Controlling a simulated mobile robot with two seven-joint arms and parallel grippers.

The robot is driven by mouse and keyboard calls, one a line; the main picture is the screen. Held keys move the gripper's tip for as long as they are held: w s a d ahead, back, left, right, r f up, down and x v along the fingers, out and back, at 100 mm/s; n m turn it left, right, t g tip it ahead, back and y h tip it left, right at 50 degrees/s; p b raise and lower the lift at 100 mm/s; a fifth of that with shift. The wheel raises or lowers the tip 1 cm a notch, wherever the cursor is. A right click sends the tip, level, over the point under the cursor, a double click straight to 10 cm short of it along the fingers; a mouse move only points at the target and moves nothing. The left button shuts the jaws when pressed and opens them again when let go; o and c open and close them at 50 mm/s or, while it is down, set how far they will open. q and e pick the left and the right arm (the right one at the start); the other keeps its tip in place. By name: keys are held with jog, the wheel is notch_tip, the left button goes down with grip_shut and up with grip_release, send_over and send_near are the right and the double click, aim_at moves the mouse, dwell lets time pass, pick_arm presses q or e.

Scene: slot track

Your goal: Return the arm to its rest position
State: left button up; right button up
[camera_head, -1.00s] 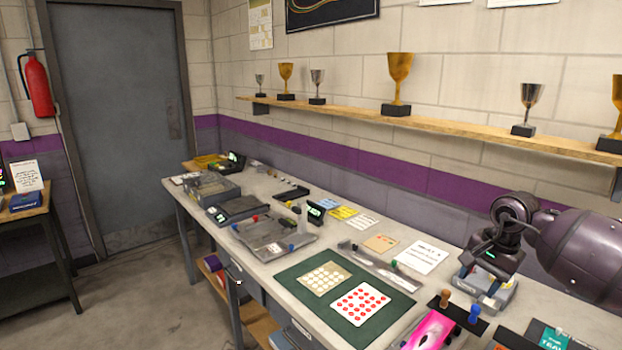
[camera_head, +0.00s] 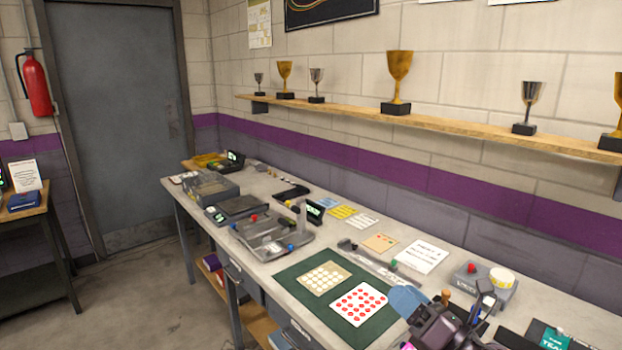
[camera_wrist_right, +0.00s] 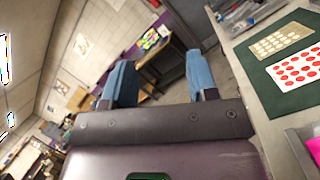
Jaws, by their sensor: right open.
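My right gripper (camera_head: 408,300) is at the lower right of the head view, beside the front part of the workbench (camera_head: 325,240). Its blue fingertips show there, with the dark wrist below them. In the right wrist view the gripper (camera_wrist_right: 160,80) has its two blue fingers wide apart with nothing between them. They point out over the floor beside the bench. My left gripper is in neither view now.
A green mat (camera_head: 300,295) holds a card with red dots (camera_head: 359,304) and a card with pale dots (camera_head: 325,278). A grey box with a red button (camera_head: 487,284) stands behind my right gripper. A shelf with trophies (camera_head: 440,123) runs along the wall. Open floor lies left of the bench.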

jog(key=s+d+f+m+g+h, duration=0.1)
jog(key=s+d+f+m+h, duration=0.6)
jog(key=m, duration=0.7)
jog(key=s+d+f+m+g+h, duration=0.1)
jog(key=s+d+f+m+h, duration=0.35)
jog(key=m+h, duration=0.65)
jog(key=s+f+m+g+y, duration=0.2)
jog(key=s+f+m+g, duration=0.3)
jog(key=s, duration=0.4)
jog(key=s+f+m+g+y, duration=0.25)
jog(key=s+m+g, duration=0.25)
jog(key=s+m, duration=0.3)
jog(key=w+f+t+b, duration=0.2)
jog(key=f+b, duration=0.1)
jog(key=f, duration=0.4)
jog(key=w+f+n+t+b, duration=0.1)
jog(key=w+f+t+b, duration=0.1)
jog(key=f, duration=0.5)
jog(key=w+f+n+t+b, duration=0.1)
jog(key=w+f+t+b, duration=0.1)
jog(key=f+b, duration=0.3)
notch_tip(320, 180, down, 3)
jog(key=shift+a+f+t, duration=0.1)
jog(key=shift+a+t, duration=0.1)
jog(key=shift+t, duration=0.4)
